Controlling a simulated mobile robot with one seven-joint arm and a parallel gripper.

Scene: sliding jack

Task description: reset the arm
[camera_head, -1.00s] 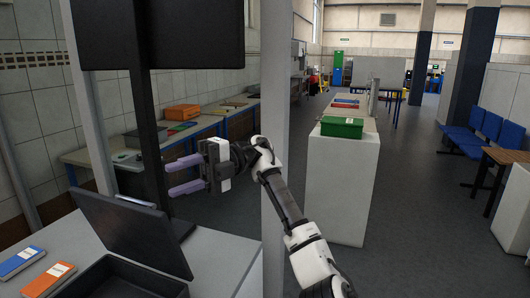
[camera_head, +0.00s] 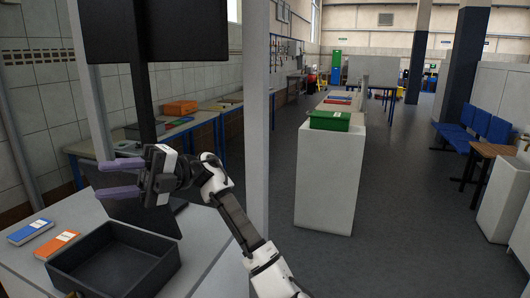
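My gripper (camera_head: 118,178) is at the left of the view, above the grey table (camera_head: 205,225). Its two purple fingers point left and are spread apart, with nothing between them.
A blue case (camera_head: 30,231) and an orange case (camera_head: 57,244) lie left of the box. A black monitor (camera_head: 155,30) on a post and a grey pillar (camera_head: 256,120) stand nearby.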

